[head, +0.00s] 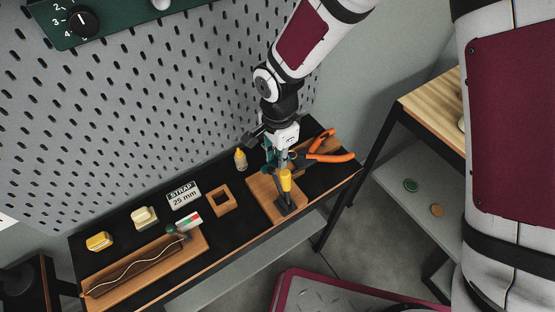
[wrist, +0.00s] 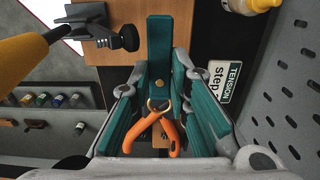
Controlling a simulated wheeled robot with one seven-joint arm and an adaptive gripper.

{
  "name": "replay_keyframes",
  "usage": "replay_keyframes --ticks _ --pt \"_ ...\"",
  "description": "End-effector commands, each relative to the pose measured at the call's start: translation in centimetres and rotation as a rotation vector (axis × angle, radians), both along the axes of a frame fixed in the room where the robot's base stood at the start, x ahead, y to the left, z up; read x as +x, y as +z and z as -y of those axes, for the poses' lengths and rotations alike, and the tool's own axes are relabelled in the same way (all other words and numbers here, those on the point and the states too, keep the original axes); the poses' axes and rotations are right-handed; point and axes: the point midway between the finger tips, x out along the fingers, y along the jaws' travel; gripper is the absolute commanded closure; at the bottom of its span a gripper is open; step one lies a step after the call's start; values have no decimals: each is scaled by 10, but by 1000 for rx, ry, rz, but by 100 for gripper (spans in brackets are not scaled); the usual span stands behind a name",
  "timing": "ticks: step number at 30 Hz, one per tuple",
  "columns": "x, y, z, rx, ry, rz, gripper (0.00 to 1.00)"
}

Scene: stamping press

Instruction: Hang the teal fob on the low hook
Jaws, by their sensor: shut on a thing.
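My gripper (head: 283,157) is low over the right part of the black bench. In the wrist view, its teal-padded fingers (wrist: 160,85) close in on the teal fob (wrist: 160,45) from both sides. The fob is a flat teal strip with a brass rivet and a brass ring at its near end. In the head view the fob is mostly hidden by the gripper and hard to tell from its pads. I cannot make out the low hook in either view.
Orange-handled pliers (head: 328,150) lie right of my gripper. A yellow-handled clamp (head: 285,181) stands on a wooden board (head: 262,190) just in front. A pegboard (head: 130,110) rises behind.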

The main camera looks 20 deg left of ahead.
Motion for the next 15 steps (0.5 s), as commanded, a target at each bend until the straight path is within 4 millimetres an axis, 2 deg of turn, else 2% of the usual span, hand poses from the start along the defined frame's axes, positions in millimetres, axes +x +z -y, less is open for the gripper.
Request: replay_keyframes --ticks 4,15 --pt "-1 7 0 2 0 1 100" --pt "0 8 0 1 1 1 100"
